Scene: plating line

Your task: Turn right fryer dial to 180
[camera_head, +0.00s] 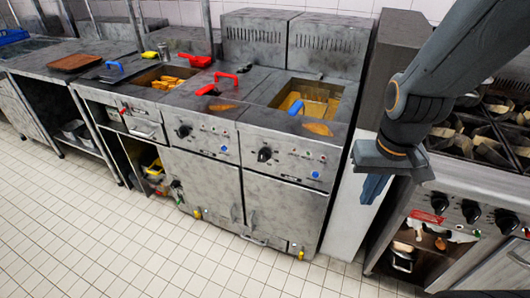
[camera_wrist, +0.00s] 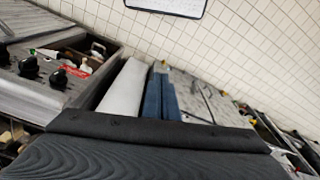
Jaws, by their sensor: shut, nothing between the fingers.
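The right fryer (camera_head: 284,180) stands in the middle of the head view, with its black dial (camera_head: 264,154) on the front panel. The numbers on the dial are too small to read. A similar black dial (camera_head: 184,131) sits on the left fryer (camera_head: 197,176). My gripper (camera_head: 374,189) is shut and empty, pointing down to the right of the right fryer and apart from the dial. Its blue fingers (camera_wrist: 160,97) lie side by side in the wrist view, where the fryer dial cannot be made out.
A stove (camera_head: 485,165) with several black knobs stands at the right; its knobs also show in the wrist view (camera_wrist: 28,67). A basket with a blue handle (camera_head: 296,107) is in the right fryer's oil. The tiled floor (camera_head: 130,245) in front is clear.

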